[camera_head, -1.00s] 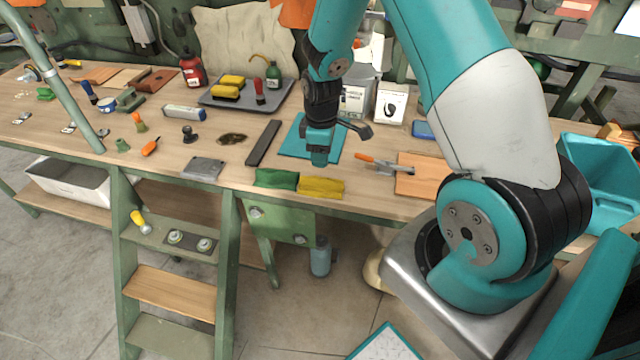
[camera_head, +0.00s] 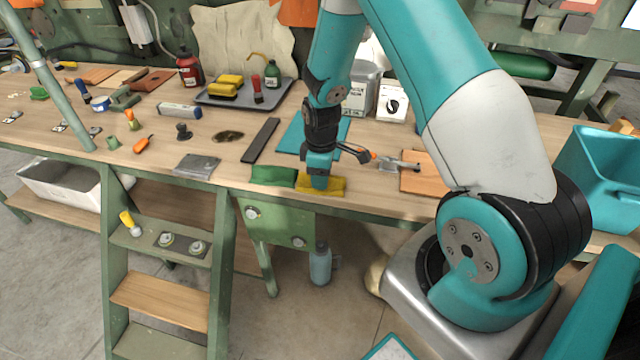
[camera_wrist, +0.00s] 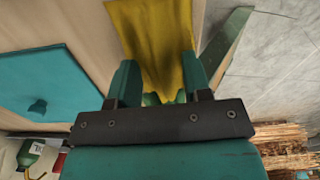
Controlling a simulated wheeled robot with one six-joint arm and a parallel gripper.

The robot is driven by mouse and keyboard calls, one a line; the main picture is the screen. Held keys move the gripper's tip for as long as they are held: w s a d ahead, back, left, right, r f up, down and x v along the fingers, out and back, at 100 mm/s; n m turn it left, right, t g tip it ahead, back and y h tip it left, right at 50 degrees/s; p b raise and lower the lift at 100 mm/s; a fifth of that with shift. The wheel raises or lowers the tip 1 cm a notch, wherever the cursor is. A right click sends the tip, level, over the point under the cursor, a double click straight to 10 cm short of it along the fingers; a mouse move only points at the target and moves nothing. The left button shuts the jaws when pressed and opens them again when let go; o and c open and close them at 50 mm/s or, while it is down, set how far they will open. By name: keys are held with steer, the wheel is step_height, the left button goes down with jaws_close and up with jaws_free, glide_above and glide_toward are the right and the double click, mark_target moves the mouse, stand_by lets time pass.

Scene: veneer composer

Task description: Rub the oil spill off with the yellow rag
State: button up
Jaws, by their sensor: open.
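The yellow rag (camera_head: 334,185) lies at the front edge of the workbench, beside a green cloth (camera_head: 273,175). My gripper (camera_head: 319,184) points down at the rag, partly covering it. In the wrist view the rag (camera_wrist: 152,35) stretches ahead between and beyond the two open fingers of my gripper (camera_wrist: 160,85). Whether the fingertips touch the rag is hard to tell. The oil spill (camera_head: 228,136) is a dark brown patch on the wood, left of the dark bar and well to the left of my gripper.
A dark bar (camera_head: 261,141) lies between spill and teal mat (camera_head: 296,135). A grey plate (camera_head: 196,166) sits in front of the spill, and a dark knob (camera_head: 183,131) stands left of it. A clamp tool (camera_head: 395,163) and wooden board (camera_head: 428,178) lie right of my gripper.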

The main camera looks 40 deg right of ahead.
jaws_close()
steer(key=shift+r+p, duration=2.45)
steer(key=shift+r, duration=0.6)
